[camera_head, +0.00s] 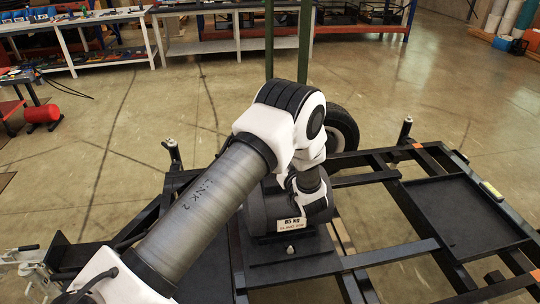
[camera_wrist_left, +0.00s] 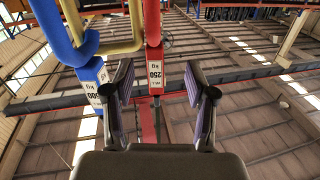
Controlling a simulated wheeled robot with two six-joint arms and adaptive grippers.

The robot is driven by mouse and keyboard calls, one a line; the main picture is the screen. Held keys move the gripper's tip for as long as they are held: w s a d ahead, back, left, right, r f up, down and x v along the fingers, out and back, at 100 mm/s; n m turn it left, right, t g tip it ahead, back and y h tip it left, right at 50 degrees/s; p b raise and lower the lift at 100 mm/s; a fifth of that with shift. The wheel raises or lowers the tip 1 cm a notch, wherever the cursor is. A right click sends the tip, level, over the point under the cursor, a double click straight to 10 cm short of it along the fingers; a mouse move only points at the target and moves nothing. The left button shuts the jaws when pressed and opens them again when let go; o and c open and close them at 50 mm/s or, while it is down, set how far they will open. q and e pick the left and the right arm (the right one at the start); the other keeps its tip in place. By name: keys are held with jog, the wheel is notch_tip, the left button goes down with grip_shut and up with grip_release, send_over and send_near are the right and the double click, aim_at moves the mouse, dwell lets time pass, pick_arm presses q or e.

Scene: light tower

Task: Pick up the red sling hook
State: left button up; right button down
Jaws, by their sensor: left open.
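In the left wrist view, the red sling hook (camera_wrist_left: 153,28) hangs down from the top edge, with a white "250 KG" label (camera_wrist_left: 155,74) near its lower end. My left gripper (camera_wrist_left: 158,82) is open and empty, its two dark fingers with purple pads apart. In the picture the labelled end of the red hook lies between the fingertips, closer to the left one. I cannot tell how far beyond them it is. In the head view, my left arm reaches in from the left; its gripper and the red hook do not show. My right gripper is in neither view.
A blue hook (camera_wrist_left: 88,72) with a white label and a yellow curved hook (camera_wrist_left: 135,38) hang just left of the red one. In the head view, a black trailer frame (camera_head: 415,250) with a wheel (camera_head: 341,130) lies under my arm; workbenches (camera_head: 215,45) stand behind.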

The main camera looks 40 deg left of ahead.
pick_arm(q)
jog(key=shift+n, duration=0.3)
jog(key=w+a+r, duration=0.1)
jog(key=a, duration=0.1)
jog(key=w+a+p, duration=0.1)
jog(key=w+a, duration=0.1)
jog(key=w+a+r+p, duration=0.1)
jog(key=w+a, duration=0.1)
jog(key=a, duration=0.1)
jog(key=shift+r, duration=0.35)
grip_shut()
